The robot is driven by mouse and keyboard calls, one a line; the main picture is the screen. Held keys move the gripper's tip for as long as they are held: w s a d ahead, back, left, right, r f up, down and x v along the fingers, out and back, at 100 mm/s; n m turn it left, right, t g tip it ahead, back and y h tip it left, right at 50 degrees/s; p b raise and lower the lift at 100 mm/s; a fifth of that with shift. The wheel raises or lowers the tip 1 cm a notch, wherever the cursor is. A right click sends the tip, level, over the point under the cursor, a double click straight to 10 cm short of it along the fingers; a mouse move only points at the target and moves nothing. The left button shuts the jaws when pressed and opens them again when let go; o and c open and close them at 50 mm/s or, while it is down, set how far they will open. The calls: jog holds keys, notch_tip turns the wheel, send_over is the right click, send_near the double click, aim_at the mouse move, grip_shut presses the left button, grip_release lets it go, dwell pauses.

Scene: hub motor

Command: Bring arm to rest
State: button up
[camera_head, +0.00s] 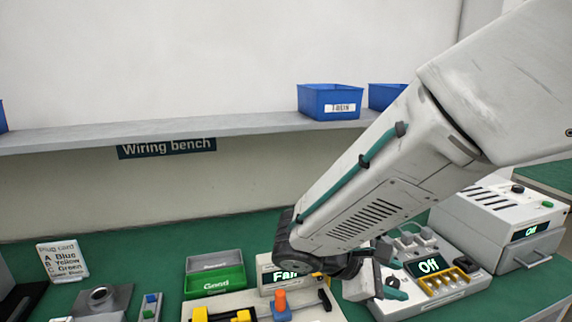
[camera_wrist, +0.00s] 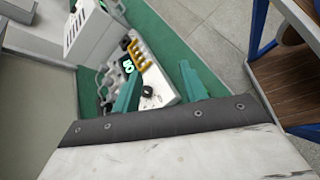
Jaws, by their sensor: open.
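My arm (camera_head: 370,190) reaches from the upper right down and left across the head view, over the green bench. My gripper (camera_head: 392,288) is at its lower end, beside the white unit (camera_head: 410,308) with an "Off" display. In the wrist view my gripper (camera_wrist: 160,70) shows two teal fingers spread apart, with nothing held between them. The same white unit (camera_wrist: 162,92) with yellow sockets lies beyond the fingers. Whether the gripper touches it cannot be told.
A second "Off" box (camera_head: 495,225) stands at right. A green "Good" bin (camera_head: 215,282), a "Fail" display (camera_head: 275,273) and a plug card (camera_head: 62,262) stand on the bench. Blue bins (camera_head: 325,108) sit on the shelf (camera_head: 220,128). The wrist view shows floor (camera_wrist: 208,35) beyond the bench edge.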

jog(key=s+d+r+m+y, duration=0.3)
jog(key=s+m+y, duration=0.2)
jog(key=s+m, duration=0.2)
jog(key=s+d+r+m+y, duration=0.4)
jog(key=s+m+y, duration=0.2)
jog(key=s, duration=0.3)
jog(key=shift+m+y, duration=0.3)
jog(key=shift+m, duration=0.3)
jog(key=shift+d, duration=0.1)
dwell(0.7)
